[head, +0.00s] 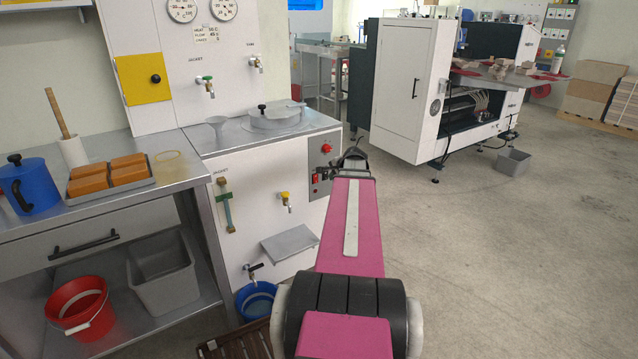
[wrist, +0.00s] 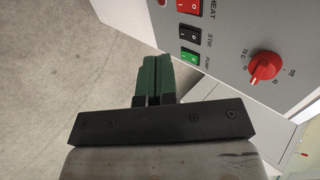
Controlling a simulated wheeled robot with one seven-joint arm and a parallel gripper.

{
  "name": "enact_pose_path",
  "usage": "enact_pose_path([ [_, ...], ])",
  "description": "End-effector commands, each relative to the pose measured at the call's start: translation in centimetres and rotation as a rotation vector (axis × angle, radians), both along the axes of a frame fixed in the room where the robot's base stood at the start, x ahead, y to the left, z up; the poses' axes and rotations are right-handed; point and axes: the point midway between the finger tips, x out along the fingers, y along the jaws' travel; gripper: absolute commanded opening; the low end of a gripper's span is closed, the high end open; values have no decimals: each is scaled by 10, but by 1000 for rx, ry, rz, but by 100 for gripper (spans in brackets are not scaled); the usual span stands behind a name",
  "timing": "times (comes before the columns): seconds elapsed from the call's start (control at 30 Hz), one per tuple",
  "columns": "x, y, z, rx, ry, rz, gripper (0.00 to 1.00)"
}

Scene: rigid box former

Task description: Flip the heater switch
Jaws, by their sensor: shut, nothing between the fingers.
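The heater switch is a red rocker (wrist: 188,7) beside the label HEAT, near the top of the wrist view. It sits on the grey control panel (wrist: 230,40); below it are a black STIR rocker (wrist: 190,34) and a green PUMP rocker (wrist: 189,57). My gripper (wrist: 153,58) has its green fingers shut together and empty. The fingertips are left of the rockers in the wrist view, apart from the red one; their distance from the panel is unclear. In the head view the red switch (head: 317,178) shows on the panel, beside my wrist, and the fingertips are hard to make out.
A red knob (wrist: 265,67) is on the same panel. The panel is on the front right of a white cabinet (head: 255,200) with taps and a small shelf (head: 290,244). A steel bench (head: 100,200) adjoins it at left. Open floor (head: 500,260) lies to the right.

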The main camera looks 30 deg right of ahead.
Motion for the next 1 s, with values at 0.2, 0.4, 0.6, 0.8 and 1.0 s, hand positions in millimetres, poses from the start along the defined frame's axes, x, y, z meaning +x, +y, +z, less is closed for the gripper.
enact_pose_path([
  [0.2, 1, 0, -1, 0, 1, 1, 0],
  [0.4, 14, 1, -14, 0, 2, 3, 0],
  [0.6, 39, 2, -41, 0, 2, 3, 0],
  [0.8, 65, 5, -68, 1, 2, 4, 0],
  [1.0, 92, 7, -77, -1, 1, 3, 0],
])
